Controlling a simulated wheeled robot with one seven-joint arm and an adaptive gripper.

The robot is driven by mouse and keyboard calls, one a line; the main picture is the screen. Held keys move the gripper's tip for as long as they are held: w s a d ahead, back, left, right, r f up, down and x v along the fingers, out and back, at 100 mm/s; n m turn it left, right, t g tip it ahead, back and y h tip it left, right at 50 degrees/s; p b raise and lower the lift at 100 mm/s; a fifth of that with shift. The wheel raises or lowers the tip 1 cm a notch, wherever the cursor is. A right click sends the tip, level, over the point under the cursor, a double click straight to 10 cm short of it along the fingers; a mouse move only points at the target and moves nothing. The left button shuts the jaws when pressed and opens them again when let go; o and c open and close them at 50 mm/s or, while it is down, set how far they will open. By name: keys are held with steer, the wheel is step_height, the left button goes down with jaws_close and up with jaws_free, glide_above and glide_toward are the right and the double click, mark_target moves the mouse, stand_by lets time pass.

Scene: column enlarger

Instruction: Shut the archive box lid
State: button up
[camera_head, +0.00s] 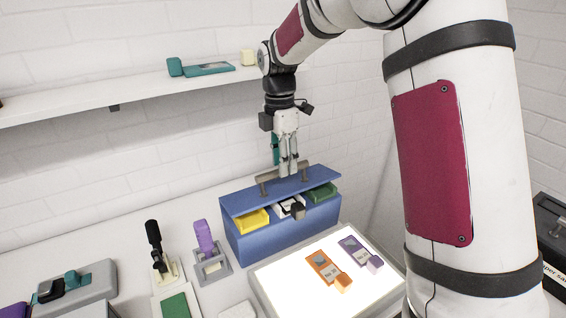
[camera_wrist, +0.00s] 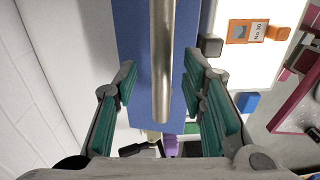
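The blue archive box (camera_head: 285,238) stands on the counter at the back middle. Its blue lid (camera_head: 238,203) lies flat over the rear, leaving the front open on yellow, white and green contents. A grey-brown bar handle (camera_head: 268,184) on the lid also shows in the wrist view (camera_wrist: 161,60). My gripper (camera_head: 288,172) points down over the handle. In the wrist view my gripper (camera_wrist: 163,92) is open, with green-padded fingers apart on either side of the bar and visible gaps. I cannot tell how deep the fingertips reach.
A lit panel (camera_head: 292,290) with an orange item (camera_head: 323,267) and a purple item (camera_head: 354,249) lies in front. A purple-handled stand (camera_head: 205,240) and a black-handled tool (camera_head: 155,243) stand left. A wall shelf (camera_head: 120,92) runs behind.

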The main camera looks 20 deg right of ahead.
mark_target(286, 189)
steer(key=shift+f, duration=0.6)
jaws_close()
steer(key=shift+s+d+f+p, duration=0.1)
steer(key=shift+s+f+p, duration=0.2)
steer(key=shift+s, duration=0.15)
steer(key=shift+s+d+f+p, duration=0.1)
steer(key=shift+s+f+p, duration=0.15)
steer(key=shift+s, duration=0.2)
steer(key=shift+f, duration=0.2)
jaws_free()
steer(key=shift+s, duration=0.1)
